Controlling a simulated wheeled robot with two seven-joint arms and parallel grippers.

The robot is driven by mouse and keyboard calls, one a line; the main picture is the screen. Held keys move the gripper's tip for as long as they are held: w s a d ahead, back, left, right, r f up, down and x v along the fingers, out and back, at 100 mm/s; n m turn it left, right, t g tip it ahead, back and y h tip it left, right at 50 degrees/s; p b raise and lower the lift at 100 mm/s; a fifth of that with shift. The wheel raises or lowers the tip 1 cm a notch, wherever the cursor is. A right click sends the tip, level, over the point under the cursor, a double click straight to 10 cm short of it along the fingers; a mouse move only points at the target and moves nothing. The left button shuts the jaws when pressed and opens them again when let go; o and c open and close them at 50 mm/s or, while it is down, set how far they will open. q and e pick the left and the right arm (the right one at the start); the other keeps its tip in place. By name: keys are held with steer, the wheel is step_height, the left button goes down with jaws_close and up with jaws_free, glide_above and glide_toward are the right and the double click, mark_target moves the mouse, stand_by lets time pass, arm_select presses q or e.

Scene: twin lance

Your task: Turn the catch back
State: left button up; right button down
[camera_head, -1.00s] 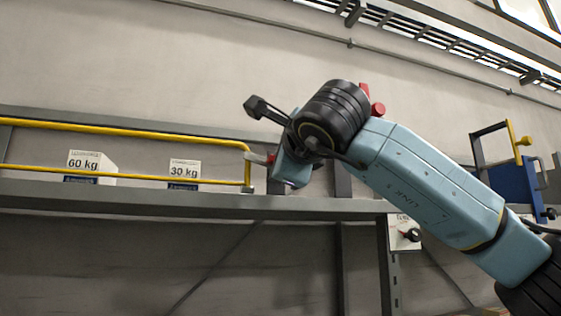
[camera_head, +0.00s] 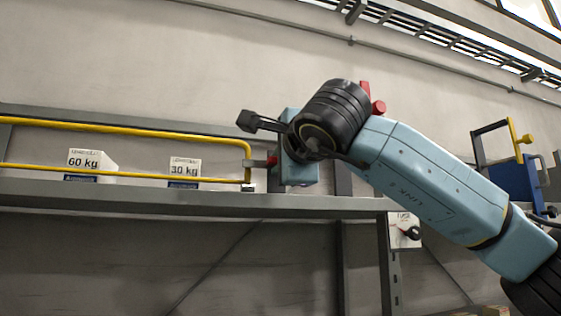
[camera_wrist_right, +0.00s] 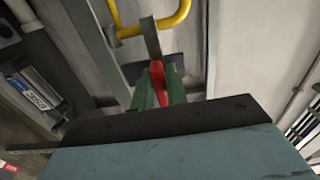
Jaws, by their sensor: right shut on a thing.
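The catch (camera_head: 272,160) is a small red piece at the right end of the yellow rail gate (camera_head: 247,150). My right gripper (camera_wrist_right: 160,88) reaches it from the right. In the right wrist view its green fingers are shut on the red catch (camera_wrist_right: 158,78), with a dark flat piece just beyond. In the head view my wrist hides most of the fingers and part of the catch. My left gripper is not in view.
Boxes marked 60 kg (camera_head: 92,162) and 30 kg (camera_head: 185,170) stand behind the yellow rails on a grey shelf (camera_head: 130,198). A white switch box (camera_head: 400,222) is on the post below. Red parts (camera_head: 378,107) show behind my wrist.

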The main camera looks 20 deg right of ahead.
steer(key=c, duration=1.4)
jaws_free()
steer(key=shift+c, duration=0.2)
steer(key=s+b, duration=0.4)
steer(key=s, duration=0.9)
steer(key=shift+s+d, duration=0.2)
steer(key=shift+f, duration=0.1)
